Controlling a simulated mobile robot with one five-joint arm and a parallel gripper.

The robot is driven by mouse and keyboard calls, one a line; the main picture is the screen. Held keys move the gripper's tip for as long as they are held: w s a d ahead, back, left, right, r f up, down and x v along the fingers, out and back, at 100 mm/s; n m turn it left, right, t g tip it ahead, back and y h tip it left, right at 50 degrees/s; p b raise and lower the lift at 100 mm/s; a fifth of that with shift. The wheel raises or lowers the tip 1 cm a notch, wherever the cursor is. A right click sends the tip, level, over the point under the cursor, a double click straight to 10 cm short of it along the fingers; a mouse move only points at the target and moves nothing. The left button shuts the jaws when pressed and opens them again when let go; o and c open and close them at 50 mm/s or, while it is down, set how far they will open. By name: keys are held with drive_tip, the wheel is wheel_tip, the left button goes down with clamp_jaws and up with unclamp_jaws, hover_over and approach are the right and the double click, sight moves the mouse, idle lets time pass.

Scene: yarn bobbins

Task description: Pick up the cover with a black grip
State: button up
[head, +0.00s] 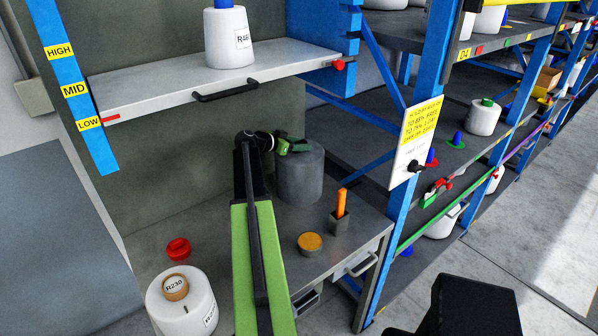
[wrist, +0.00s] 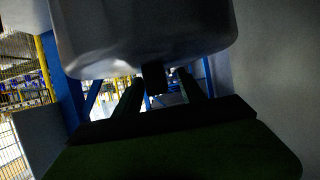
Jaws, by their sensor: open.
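The cover (head: 301,178) is a grey cylinder standing on the lower bench, under the white shelf. My gripper (head: 297,146) is at the cover's upper left edge in the head view, and it hides part of the top. In the wrist view the cover (wrist: 150,40) fills the upper middle as a smooth grey rounded body. A short dark block, which looks like its black grip (wrist: 153,79), sticks out between the open fingers of my gripper (wrist: 160,92). I cannot tell whether the fingers touch it.
An orange-handled tool (head: 341,203) in a grey holder and a round orange-topped tin (head: 310,243) stand right of my arm. White bobbin R230 (head: 184,307) and a red piece (head: 178,248) are at left. The white shelf (head: 150,96) overhangs behind.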

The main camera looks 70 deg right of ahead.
clamp_jaws()
idle(1.4)
